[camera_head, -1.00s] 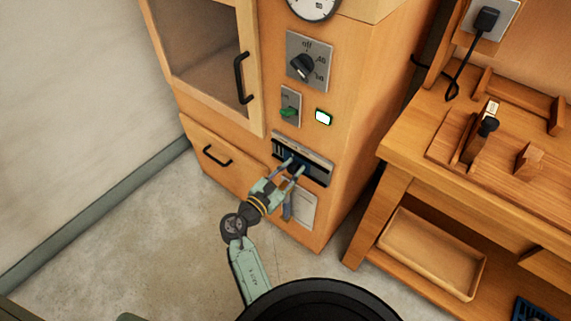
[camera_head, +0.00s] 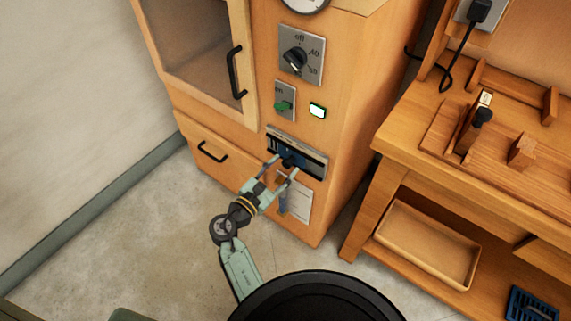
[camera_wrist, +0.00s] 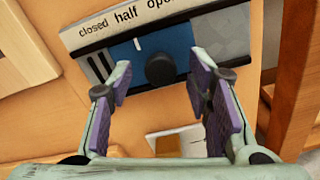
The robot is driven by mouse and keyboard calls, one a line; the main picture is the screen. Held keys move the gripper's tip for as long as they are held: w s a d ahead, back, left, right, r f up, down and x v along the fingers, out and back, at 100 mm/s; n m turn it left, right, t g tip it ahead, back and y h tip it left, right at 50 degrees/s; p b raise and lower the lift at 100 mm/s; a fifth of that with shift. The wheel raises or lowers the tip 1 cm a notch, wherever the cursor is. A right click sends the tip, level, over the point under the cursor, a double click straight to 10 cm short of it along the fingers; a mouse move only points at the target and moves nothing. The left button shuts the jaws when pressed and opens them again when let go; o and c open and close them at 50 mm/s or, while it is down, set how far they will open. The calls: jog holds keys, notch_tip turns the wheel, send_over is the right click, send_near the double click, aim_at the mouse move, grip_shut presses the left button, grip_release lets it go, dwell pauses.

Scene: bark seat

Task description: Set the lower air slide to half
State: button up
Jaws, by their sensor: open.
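The lower air slide (camera_head: 316,166) is a blue plate with a black knob (camera_head: 288,162) in a grey frame low on the wooden cabinet. In the wrist view its label reads "closed", "half" and a cut-off "open". A white mark (camera_wrist: 138,43) on the blue slide plate (camera_wrist: 122,56) sits in line below "half". Dark slots (camera_wrist: 98,68) show at its left. My gripper (camera_head: 283,167) is open in front of the slide. In the wrist view its fingers stand on either side of the knob (camera_wrist: 160,70), apart from it.
Above the slide are a green switch (camera_head: 283,105), a lit white lamp (camera_head: 318,110) and a black dial (camera_head: 295,60). A drawer handle (camera_head: 212,152) is to the left. A wooden workbench (camera_head: 400,141) with a tray (camera_head: 427,242) below stands at right. The floor at left is clear.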

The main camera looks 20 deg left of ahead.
jog(key=v, duration=0.9)
jog(key=shift+s+a, duration=0.15)
jog(key=shift+s, duration=0.2)
